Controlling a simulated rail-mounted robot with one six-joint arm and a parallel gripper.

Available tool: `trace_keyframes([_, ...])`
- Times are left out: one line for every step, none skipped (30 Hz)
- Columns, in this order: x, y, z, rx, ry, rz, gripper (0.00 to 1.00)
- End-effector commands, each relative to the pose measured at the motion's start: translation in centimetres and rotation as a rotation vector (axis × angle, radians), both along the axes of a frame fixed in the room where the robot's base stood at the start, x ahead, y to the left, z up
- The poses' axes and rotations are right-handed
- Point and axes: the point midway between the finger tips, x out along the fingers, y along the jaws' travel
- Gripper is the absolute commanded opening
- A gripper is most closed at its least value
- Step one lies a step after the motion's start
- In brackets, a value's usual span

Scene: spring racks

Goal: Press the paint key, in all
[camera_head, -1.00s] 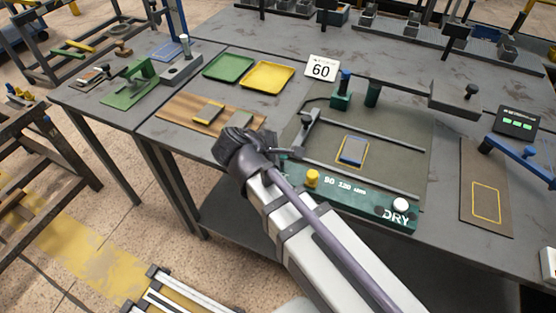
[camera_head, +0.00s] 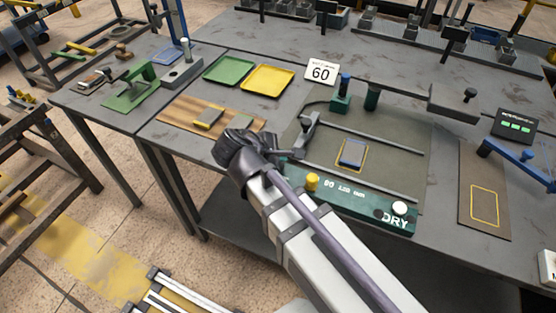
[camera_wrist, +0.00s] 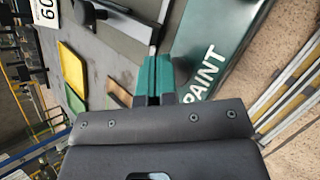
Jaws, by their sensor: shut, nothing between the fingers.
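The green control panel (camera_head: 345,195) runs along the front of the flat bench machine and carries a yellow knob (camera_head: 312,181), a white button (camera_head: 400,208) and the word DRY. In the wrist view the panel (camera_wrist: 225,35) shows the word PAINT in white. In the head view my wrist hides the fingers.
A blue-topped piece (camera_head: 352,152) lies inside a yellow outline on the machine bed, with a carriage arm (camera_head: 308,128) to its left. A wooden board (camera_head: 185,112) lies left.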

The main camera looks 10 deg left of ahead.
Motion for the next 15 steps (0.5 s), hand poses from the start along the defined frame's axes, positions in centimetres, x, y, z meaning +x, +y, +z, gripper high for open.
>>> trace_keyframes([0.0,0.01,0.64,0.0,0.0,0.0,0.0])
trace_keyframes([0.0,0.0,0.75,0.0,0.0,0.0,0.0])
trace_keyframes([0.0,0.01,0.82,0.0,0.0,0.0,0.0])
trace_keyframes([0.0,0.0,0.82,0.0,0.0,0.0,0.0])
trace_keyframes([0.01,0.0,0.79,0.0,0.0,0.0,0.0])
trace_keyframes([0.01,0.0,0.74,0.0,0.0,0.0,0.0])
trace_keyframes([0.0,0.01,0.7,0.0,0.0,0.0,0.0])
trace_keyframes([0.0,0.0,0.69,0.0,0.0,0.0,0.0])
trace_keyframes([0.01,0.0,0.68,0.0,0.0,0.0,0.0])
trace_keyframes([0.01,0.0,0.68,0.0,0.0,0.0,0.0])
trace_keyframes([0.01,0.0,0.68,0.0,0.0,0.0,0.0])
trace_keyframes([0.01,0.0,0.74,0.0,0.0,0.0,0.0])
trace_keyframes([0.0,0.0,0.85,0.0,0.0,0.0,0.0])
trace_keyframes([0.01,0.0,1.01,0.0,0.0,0.0,0.0])
trace_keyframes([0.0,0.0,1.34,0.0,0.0,0.0,0.0])
